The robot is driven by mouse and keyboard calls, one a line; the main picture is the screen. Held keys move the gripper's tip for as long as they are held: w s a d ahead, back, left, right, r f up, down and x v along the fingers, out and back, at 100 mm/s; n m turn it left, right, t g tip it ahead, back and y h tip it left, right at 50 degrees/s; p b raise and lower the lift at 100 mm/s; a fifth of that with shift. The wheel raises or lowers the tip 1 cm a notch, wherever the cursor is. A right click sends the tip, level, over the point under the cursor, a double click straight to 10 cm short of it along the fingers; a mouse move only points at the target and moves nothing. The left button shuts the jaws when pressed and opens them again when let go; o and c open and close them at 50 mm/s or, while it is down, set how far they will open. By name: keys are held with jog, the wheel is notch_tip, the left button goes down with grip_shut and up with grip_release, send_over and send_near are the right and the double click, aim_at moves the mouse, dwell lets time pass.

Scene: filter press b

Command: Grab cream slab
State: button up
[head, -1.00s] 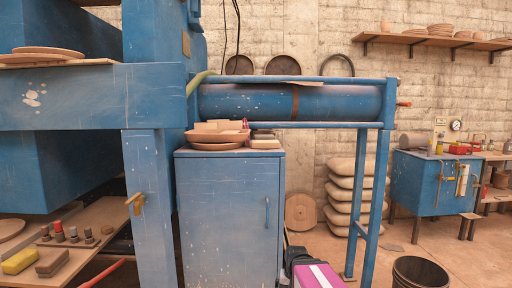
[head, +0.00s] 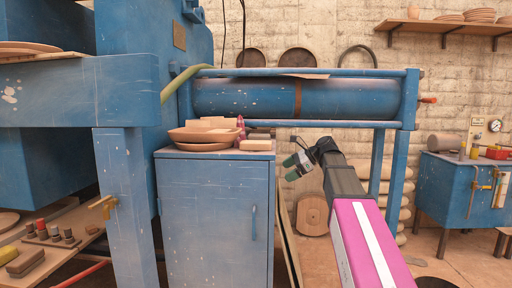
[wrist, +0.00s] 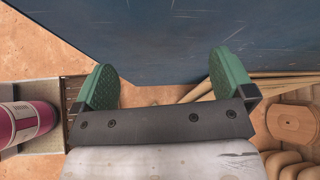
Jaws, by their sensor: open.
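A cream slab (head: 256,145) lies flat on top of the blue cabinet (head: 213,205), near its right edge, in the head view. Thinner pale slabs (head: 212,123) lie in the stacked clay dishes (head: 203,138) to its left. My gripper (head: 293,166) is open and empty, to the right of the cabinet and slightly below the slab in the picture. In the wrist view the green fingers (wrist: 160,82) are spread apart with nothing between them. A dark blue surface fills the area ahead of them, and the slab is not seen there.
A small pink object (head: 240,128) stands between the dishes and the slab. The blue horizontal cylinder (head: 345,99) and its frame run above and behind the cabinet top. Floor is open towards the right.

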aim_at(262, 142)
notch_tip(262, 142, up, 16)
jog(key=s+a+m+g+y, duration=0.1)
jog(key=m+y, duration=0.1)
jog(key=x, duration=1.1)
jog(key=shift+s, duration=0.4)
jog(key=shift+d+y, duration=0.1)
jog(key=shift+y, duration=0.2)
jog(key=c, duration=1.2)
jog(key=shift+o, duration=0.2)
jog(key=shift+r, duration=0.15)
